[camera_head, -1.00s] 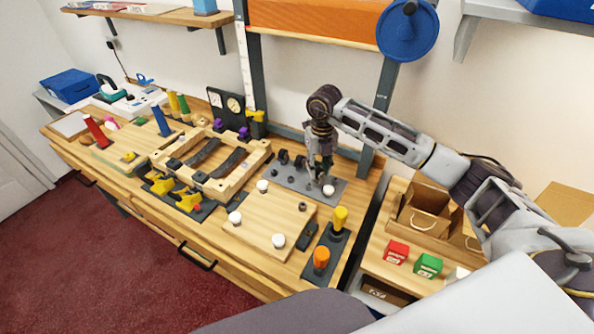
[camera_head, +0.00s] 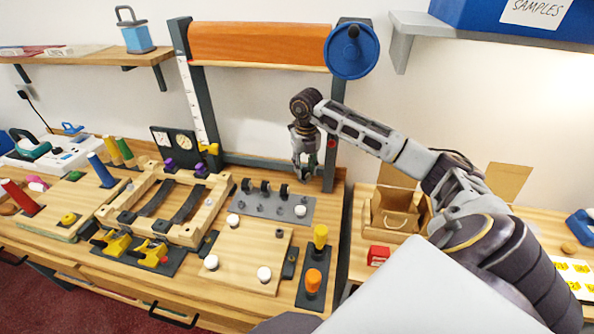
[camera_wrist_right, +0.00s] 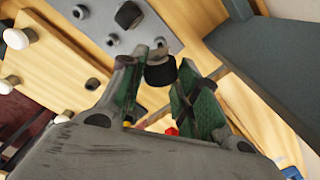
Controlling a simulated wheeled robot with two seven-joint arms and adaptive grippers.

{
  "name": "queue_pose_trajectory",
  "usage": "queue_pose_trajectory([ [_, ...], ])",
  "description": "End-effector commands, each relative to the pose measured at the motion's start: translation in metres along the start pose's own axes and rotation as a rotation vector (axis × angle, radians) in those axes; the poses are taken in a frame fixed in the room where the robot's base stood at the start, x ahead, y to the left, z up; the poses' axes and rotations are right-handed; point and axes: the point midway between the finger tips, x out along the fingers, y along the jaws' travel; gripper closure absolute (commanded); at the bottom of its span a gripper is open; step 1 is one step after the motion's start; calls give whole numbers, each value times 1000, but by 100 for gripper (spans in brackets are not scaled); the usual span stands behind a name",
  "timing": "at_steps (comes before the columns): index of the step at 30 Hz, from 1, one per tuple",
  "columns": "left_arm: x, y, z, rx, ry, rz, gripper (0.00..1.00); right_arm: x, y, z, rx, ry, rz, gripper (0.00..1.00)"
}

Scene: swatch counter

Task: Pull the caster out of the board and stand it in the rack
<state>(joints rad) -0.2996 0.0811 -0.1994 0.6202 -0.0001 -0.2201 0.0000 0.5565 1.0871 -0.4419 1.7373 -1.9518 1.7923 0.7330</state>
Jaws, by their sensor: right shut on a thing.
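My right gripper (camera_head: 304,178) is over the back right part of the grey rack plate (camera_head: 236,203). In the right wrist view its fingers (camera_wrist_right: 163,88) are shut on a dark, wheel-like caster (camera_wrist_right: 160,70). The held caster is hard to make out in the head view. Several black wheels, one of them here (camera_head: 265,188), stand along the rack's back row, and a white knob (camera_head: 300,210) is on its right. The wooden board (camera_head: 240,250) in front has white knobs at three corners and a dark socket (camera_head: 279,233) at the other. My left gripper is out of view.
A dark upright post (camera_head: 331,150) stands close to the right of my gripper. A block with yellow and orange knobs (camera_head: 313,281) is right of the board. A wooden frame (camera_head: 135,205) with yellow clamps fills the left. Cardboard boxes (camera_head: 397,212) sit at right.

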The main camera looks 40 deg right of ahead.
Motion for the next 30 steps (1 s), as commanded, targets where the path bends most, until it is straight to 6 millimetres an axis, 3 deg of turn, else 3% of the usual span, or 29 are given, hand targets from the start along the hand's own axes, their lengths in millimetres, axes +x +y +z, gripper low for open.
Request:
queue_pose_trajectory([
  [14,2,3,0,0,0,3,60,3,0,0,-1,0,1,97],
  [30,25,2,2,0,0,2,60,37,0,0,-1,0,0,97],
])
